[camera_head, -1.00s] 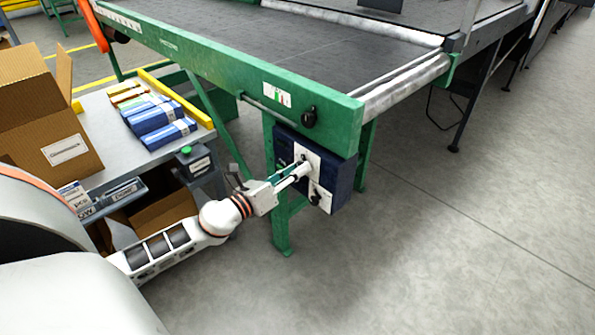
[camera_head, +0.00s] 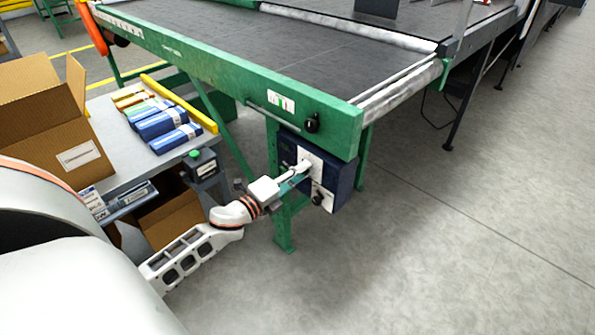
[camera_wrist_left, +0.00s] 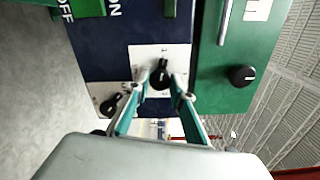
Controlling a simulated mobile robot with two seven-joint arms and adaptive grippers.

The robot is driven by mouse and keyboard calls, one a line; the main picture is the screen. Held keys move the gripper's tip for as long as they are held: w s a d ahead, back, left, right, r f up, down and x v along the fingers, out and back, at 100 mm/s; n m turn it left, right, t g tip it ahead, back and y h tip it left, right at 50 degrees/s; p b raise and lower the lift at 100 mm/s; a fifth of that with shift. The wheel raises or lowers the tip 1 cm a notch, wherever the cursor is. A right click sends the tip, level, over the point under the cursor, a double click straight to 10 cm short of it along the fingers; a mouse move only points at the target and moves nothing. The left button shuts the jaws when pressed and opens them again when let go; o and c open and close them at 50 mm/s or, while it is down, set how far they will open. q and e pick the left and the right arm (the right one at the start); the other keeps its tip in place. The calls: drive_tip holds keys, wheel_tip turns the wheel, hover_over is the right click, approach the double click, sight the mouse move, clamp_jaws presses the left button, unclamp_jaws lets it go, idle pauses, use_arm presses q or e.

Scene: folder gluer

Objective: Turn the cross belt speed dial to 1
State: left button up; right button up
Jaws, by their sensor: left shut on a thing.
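A dark blue control box (camera_head: 343,190) hangs under the end of the green conveyor frame. It carries two black dials on white plates. My left gripper (camera_head: 303,166) is at the upper plate. In the left wrist view the fingers (camera_wrist_left: 162,88) are shut on the black dial (camera_wrist_left: 161,74) of that plate, one finger on each side. A white pointer line shows on this dial; the scale figures are too small to read. The second dial (camera_wrist_left: 112,104) sits beside it on its own plate, and in the head view it is lower (camera_head: 319,198). My right gripper is out of view.
A black knob (camera_head: 312,125) sits on the green frame above the box. A green ON/OFF switch (camera_wrist_left: 88,8) is at the box's other end. A packing table with an open carton (camera_head: 45,125) stands left. The floor to the right is clear.

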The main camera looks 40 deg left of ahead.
use_arm(q)
drive_tip(key=shift+n, duration=0.4)
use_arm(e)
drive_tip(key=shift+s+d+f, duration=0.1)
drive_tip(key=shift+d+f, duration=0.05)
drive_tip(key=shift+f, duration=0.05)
use_arm(q)
drive_tip(key=o, duration=1.1)
drive_tip(key=shift+s, duration=0.1)
drive_tip(key=s, duration=1.1)
drive_tip(key=shift+s+a, duration=0.4)
drive_tip(key=shift+a, duration=0.05)
